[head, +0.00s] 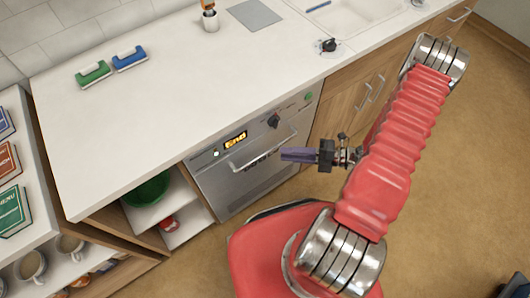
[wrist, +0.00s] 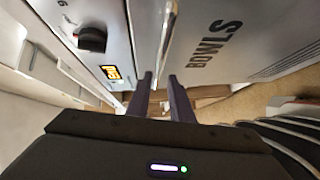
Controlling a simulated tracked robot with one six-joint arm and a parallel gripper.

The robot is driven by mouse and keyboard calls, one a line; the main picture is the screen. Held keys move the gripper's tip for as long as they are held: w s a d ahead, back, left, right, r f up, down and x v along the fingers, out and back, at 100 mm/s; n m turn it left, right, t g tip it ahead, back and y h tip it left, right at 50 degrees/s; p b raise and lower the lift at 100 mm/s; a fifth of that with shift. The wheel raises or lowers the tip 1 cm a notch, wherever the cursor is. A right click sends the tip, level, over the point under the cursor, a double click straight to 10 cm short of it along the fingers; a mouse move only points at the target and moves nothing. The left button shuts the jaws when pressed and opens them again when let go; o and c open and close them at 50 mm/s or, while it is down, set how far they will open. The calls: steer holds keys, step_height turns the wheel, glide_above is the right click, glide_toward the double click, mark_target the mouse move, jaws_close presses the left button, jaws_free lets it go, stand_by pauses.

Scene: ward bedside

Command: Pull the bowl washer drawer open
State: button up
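The bowl washer (head: 240,177) is a silver front under the white counter, with a lit "End" display and a dark knob. Its drawer front carries a pale bar handle (head: 262,150) and appears closed. In the wrist view the drawer front (wrist: 240,35) reads "BOWLS", and the handle (wrist: 165,45) runs down toward my fingertips. My gripper (head: 284,154) is in front of the washer, near the handle's right end. In the wrist view its two dark fingers (wrist: 160,77) are apart, with the lower end of the handle showing between them. I cannot tell whether they touch it.
Wooden cupboard doors (head: 350,100) stand right of the washer. Open shelves with a green bowl (head: 147,190) are to its left. The counter (head: 160,105) holds a green brush, a blue brush, a small pot and a sink. The brown floor (head: 450,180) in front is mostly clear.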

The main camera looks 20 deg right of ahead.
mark_target(267, 152)
steer(key=shift+x, duration=4.05)
steer(key=shift+c, duration=0.2)
jaws_close()
steer(key=shift+f, duration=0.1)
